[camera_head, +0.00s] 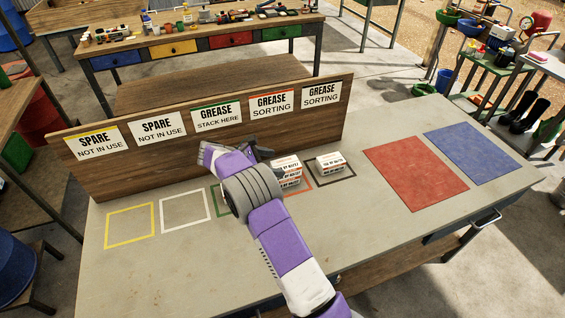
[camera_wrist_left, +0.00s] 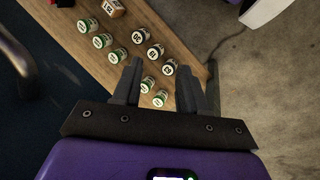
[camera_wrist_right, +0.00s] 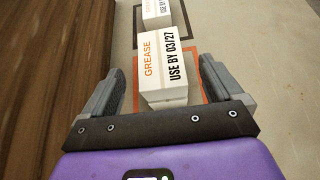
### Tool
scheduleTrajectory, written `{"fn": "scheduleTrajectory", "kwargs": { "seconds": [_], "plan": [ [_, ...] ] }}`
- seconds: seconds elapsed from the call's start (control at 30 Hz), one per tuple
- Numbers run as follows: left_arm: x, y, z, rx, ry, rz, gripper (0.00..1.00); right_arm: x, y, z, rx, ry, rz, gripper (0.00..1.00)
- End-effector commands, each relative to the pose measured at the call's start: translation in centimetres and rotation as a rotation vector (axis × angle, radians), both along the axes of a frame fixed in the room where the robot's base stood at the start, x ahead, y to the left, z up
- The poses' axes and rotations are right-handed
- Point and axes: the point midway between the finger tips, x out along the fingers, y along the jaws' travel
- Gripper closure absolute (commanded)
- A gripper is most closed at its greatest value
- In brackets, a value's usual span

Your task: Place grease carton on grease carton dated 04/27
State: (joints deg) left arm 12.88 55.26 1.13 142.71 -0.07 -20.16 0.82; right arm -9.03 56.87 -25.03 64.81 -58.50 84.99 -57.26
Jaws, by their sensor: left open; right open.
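A white grease carton (camera_wrist_right: 168,62) marked "USE BY 03/27" lies ahead of my right gripper in the right wrist view, in the orange outline. In the head view the white cartons there (camera_head: 288,168) look stacked, partly hidden by my arm. Another white carton (camera_head: 330,162) sits in the black outline; its date is unreadable, and it is cut off in the right wrist view (camera_wrist_right: 156,8). My right gripper (camera_head: 260,154) is open, left of the orange-outline cartons, its fingers either side of the near carton's line. My left gripper (camera_wrist_left: 157,85) is open and empty, away from the cartons.
A wooden sign board (camera_head: 205,150) stands along the bench's back edge. The green outline (camera_head: 214,201) under "STACK HERE" is partly hidden by my arm. Yellow (camera_head: 130,226) and white (camera_head: 184,210) outlines are empty. Red (camera_head: 415,172) and blue (camera_head: 472,152) mats lie clear at right.

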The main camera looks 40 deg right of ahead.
Motion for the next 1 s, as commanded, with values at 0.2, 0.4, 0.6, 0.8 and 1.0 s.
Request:
{"fn": "scheduleTrajectory", "kwargs": {
  "seconds": [0.2, 0.4, 0.6, 0.8, 1.0],
  "plan": [
    [0.0, 0.0, 1.1, 0.0, 0.0, 0.0, 0.57, 1.2, 3.8, 2.2, 0.0, 0.001, 0.003, 0.07],
    [0.0, 0.0, 1.4, 0.0, 0.0, 0.0, 0.57, 1.7, 5.3, 3.1, -0.001, 0.001, 0.001, 0.07],
    [0.0, 0.0, 1.4, 0.0, 0.0, 0.0, 0.57, 1.7, 5.6, 3.2, 0.0, 0.002, 0.0, 0.07],
    [0.0, 0.0, 1.4, 0.0, 0.0, 0.0, 0.57, 1.7, 5.5, 3.1, 0.0, 0.002, 0.0, 0.07],
    [0.0, 0.0, 1.5, 0.0, 0.0, 0.0, 0.57, 1.7, 5.5, 3.3, -0.001, 0.002, 0.0, 0.07]
  ]
}}
